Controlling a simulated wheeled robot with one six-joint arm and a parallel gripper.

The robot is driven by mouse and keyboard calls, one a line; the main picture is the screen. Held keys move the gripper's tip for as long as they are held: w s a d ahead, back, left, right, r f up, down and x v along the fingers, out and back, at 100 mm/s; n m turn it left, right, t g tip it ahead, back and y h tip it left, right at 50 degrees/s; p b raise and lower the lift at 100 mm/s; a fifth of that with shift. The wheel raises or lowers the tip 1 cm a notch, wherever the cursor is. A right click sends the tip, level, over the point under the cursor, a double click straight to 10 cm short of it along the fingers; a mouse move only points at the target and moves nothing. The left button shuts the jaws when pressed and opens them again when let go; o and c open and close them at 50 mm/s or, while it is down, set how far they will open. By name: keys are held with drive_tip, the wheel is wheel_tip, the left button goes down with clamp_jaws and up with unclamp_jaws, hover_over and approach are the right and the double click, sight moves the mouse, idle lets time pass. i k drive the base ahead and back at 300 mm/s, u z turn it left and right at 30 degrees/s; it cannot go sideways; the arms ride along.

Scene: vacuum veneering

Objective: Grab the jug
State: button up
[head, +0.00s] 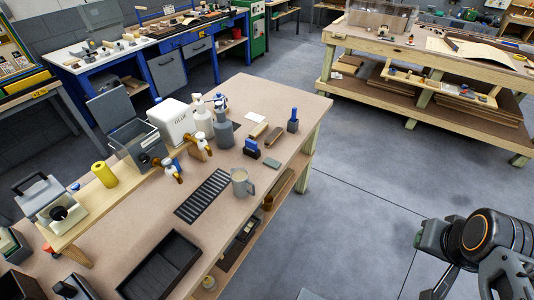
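The jug (242,183) is a grey-beige open-topped vessel with a handle on its right side. It stands upright near the right edge of the wooden workbench (282,93), just beside a dark slatted mat (205,196). My arm shows at the lower right, over the floor and well away from the bench. The end of it, my gripper (435,250), is dark and partly hidden by my arm. I cannot make out whether its fingers are open or shut. It is not touching the jug.
Behind the jug stand a dark blue block (251,148), a small green pad (272,163), a grey bottle (224,131) and a white glue container (172,124). A black tray (162,266) lies nearer the front. Clear grey floor (350,190) separates my arm from the bench.

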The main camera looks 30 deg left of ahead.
sight(239, 176)
drive_tip(key=i, duration=1.2)
drive_tip(key=u, duration=3.3)
